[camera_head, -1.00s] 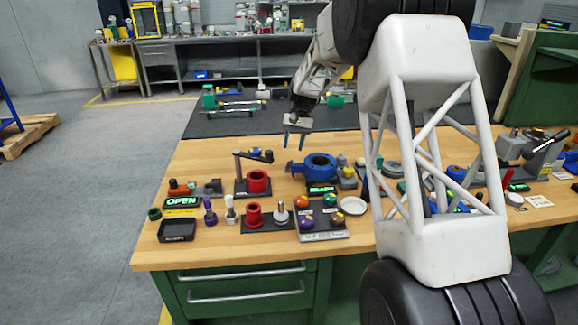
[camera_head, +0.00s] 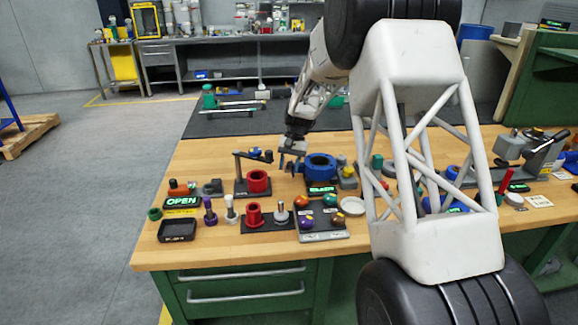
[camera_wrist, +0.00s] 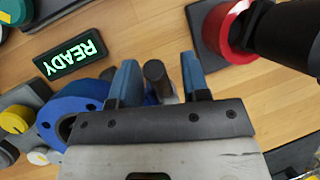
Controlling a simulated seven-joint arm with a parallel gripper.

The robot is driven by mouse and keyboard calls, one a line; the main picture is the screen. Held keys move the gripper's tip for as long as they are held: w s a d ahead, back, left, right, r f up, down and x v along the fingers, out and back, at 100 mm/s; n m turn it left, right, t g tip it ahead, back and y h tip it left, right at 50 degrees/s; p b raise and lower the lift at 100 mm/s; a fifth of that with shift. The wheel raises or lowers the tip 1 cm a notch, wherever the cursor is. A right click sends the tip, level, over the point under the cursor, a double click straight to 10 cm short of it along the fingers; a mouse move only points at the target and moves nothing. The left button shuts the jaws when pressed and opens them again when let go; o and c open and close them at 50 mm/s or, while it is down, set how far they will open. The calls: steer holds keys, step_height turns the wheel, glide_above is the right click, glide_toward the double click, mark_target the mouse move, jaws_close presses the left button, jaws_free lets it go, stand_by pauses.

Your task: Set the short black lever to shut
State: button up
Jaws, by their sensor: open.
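The blue round valve body (camera_head: 320,165) stands on a dark base mid-bench in the head view; part of it shows at the left in the wrist view (camera_wrist: 62,120). A short dark lever end (camera_wrist: 155,72) stands out beside it, with a grey part behind. I take it for the short black lever; its far end is hidden behind my gripper's palm. My gripper (camera_wrist: 158,68) is open, with one blue finger on each side of the lever end. I cannot tell whether either finger touches it. In the head view my gripper (camera_head: 292,158) is low, at the valve's left side.
A green READY sign (camera_wrist: 70,54) lies near the valve. A red ring fixture (camera_head: 258,181) with a dark arm stands close on the left. An OPEN sign (camera_head: 182,201), a black tray (camera_head: 177,230) and several coloured knobs (camera_head: 320,219) crowd the front.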

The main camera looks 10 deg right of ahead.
jaws_close()
steer(key=shift+s+f+t, duration=0.1)
steer(key=shift+t, duration=0.2)
stand_by(0.4)
steer(key=shift+s+f+t, duration=0.35)
steer(key=shift+t, duration=0.55)
steer(key=t, duration=0.1)
steer(key=f+t, duration=0.1)
steer(key=shift+s+f+n+t, duration=0.2)
steer(key=shift+s+n+t, duration=0.15)
steer(key=shift+n+t, duration=0.05)
steer(key=shift+s+f+t, duration=0.1)
steer(key=shift+f+t, duration=0.4)
steer(key=shift+t, duration=0.35)
steer(key=shift+f+t, duration=0.45)
steer(key=shift+t, duration=0.4)
jaws_free()
